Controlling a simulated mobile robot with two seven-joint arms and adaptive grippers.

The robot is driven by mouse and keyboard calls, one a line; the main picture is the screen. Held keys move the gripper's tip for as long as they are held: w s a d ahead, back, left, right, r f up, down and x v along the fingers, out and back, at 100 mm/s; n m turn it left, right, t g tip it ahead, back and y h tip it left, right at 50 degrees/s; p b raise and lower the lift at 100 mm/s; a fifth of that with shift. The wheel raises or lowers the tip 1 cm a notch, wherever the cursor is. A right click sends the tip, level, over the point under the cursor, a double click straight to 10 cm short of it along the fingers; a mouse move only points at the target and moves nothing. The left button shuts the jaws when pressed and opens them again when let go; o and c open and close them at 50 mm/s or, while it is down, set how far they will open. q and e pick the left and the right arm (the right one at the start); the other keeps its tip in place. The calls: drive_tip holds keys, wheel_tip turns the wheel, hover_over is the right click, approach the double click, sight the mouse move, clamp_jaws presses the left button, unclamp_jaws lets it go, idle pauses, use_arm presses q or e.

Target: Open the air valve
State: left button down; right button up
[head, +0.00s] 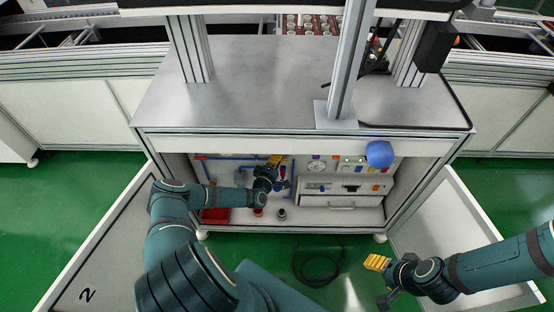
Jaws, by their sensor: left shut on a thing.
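My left arm reaches into the open cabinet under the workbench. My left gripper (275,162), with yellow finger pads, is at the back panel, beside the blue air tubing (226,160). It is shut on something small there. The fingers and wrist cover it, so I cannot make out the air valve or its handle clearly; its place at the tubing fits the valve. A small blue and red part (284,184) shows just below the fingers. My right gripper (378,281) is outside the cabinet at the lower right, its fingers apart and empty.
Both cabinet doors (102,245) (425,215) stand open to the sides. Inside are a red bin (216,215), a grey drawer unit (342,188) and small cylindrical parts (282,214). A black cable (318,268) lies on the green floor.

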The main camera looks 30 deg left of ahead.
sight(287, 158)
use_arm(q)
drive_tip(key=shift+w+d+r+m+g+p, duration=0.15)
drive_tip(key=shift+r+m+g+p, duration=0.25)
drive_tip(key=shift+r+m+p, duration=0.5)
drive_tip(key=m+p, duration=0.1)
drive_tip(key=m+g+p, duration=0.1)
drive_tip(key=shift+w+d+r+m, duration=0.1)
drive_tip(key=shift+d+r+m, duration=0.05)
drive_tip(key=shift+r+m, duration=0.15)
drive_tip(key=m+p, duration=0.1)
drive_tip(key=r+m+g+y+p, duration=0.1)
drive_tip(key=shift+w+d+m+p, duration=0.2)
drive_tip(key=shift+d+m+p, duration=0.1)
drive_tip(key=shift+m+p, duration=0.1)
drive_tip(key=shift+d+m+g, duration=0.15)
drive_tip(key=shift+m+g, duration=0.15)
drive_tip(key=shift+g, duration=0.1)
drive_tip(key=m+p, duration=0.1)
drive_tip(key=d+m+g+y, duration=0.1)
drive_tip(key=shift+w+r+m+p, duration=0.3)
drive_tip(key=shift+w+p, duration=0.05)
drive_tip(key=shift+p, duration=0.05)
drive_tip(key=shift+w+d+m+g+y, duration=0.15)
drive_tip(key=shift+d+m+g+y, duration=0.2)
drive_tip(key=shift+m+y, duration=0.4)
drive_tip(key=shift+w+d+m+g+y, duration=0.15)
drive_tip(key=shift+m+g+y, duration=0.2)
drive_tip(key=shift+m, duration=0.3)
